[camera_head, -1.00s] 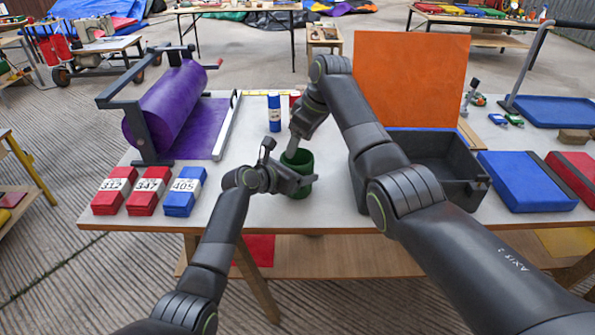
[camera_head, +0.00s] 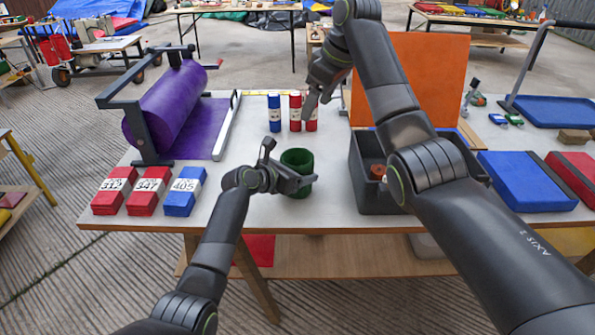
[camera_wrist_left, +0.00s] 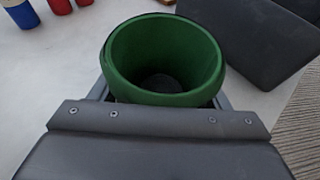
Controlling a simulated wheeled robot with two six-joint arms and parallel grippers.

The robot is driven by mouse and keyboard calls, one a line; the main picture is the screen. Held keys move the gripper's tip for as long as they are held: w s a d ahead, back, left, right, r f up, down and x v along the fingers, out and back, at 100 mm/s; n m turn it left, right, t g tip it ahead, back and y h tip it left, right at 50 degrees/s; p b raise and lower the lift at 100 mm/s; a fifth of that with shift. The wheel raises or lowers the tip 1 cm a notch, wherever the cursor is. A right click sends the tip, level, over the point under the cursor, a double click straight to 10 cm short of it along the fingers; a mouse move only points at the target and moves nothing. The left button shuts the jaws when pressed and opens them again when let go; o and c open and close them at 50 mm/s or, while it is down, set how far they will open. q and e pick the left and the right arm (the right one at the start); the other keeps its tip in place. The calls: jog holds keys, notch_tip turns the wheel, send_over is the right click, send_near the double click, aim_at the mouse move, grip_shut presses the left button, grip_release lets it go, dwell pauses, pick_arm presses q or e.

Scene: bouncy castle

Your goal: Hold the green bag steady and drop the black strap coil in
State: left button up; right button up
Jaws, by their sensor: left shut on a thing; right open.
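The green bag (camera_head: 297,160) stands open-topped near the front edge of the table. My left gripper (camera_head: 304,182) is shut on its near side; the left wrist view shows the bag (camera_wrist_left: 165,98) just beyond the gripper, mouth up. A dark round patch (camera_wrist_left: 161,84) shows at the bottom inside; I cannot tell whether it is the black strap coil or shadow. My right gripper (camera_head: 312,100) is open above and behind the bag, near the red rolls, and no coil shows in it.
A black crate (camera_head: 378,200) stands right of the bag, partly behind my right arm. Red rolls (camera_head: 310,118) and a blue roll (camera_head: 274,113) stand behind the bag. Labelled red and blue blocks (camera_head: 184,191) lie left. A purple roll (camera_head: 168,105) sits on a frame.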

pick_arm(q)
jog(key=o, duration=1.3)
jog(key=v, duration=1.2)
jog(key=shift+a, duration=0.15)
